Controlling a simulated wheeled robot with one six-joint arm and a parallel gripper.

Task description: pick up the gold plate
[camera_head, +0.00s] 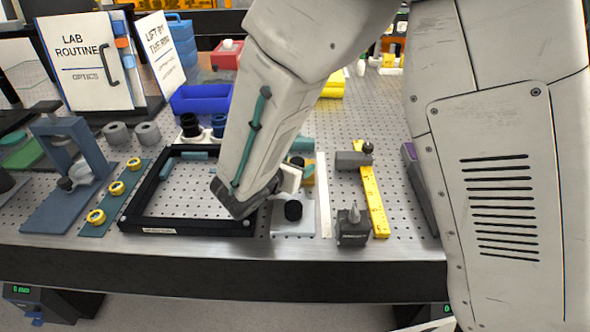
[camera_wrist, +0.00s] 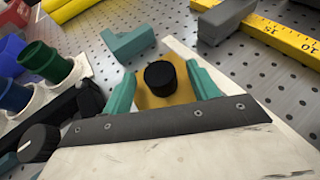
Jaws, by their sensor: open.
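The gold plate (camera_wrist: 150,101) lies in the wrist view with a black round knob (camera_wrist: 160,78) on or over its middle. My gripper (camera_wrist: 160,72) is open, with one teal finger on each side of the plate and nothing visibly clamped. I cannot tell whether the fingers touch the plate's edges. In the head view a small part of the gold plate (camera_head: 308,175) shows to the right of my forearm; the rest of it and most of my gripper are hidden behind the arm.
A yellow ruler (camera_head: 374,200) with grey blocks lies to the right. A black frame (camera_head: 180,228) stands to the left on the perforated table. A teal block (camera_wrist: 128,42) lies just beyond my fingers. Blue and green cylinders (camera_wrist: 42,60) stand at the wrist view's left.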

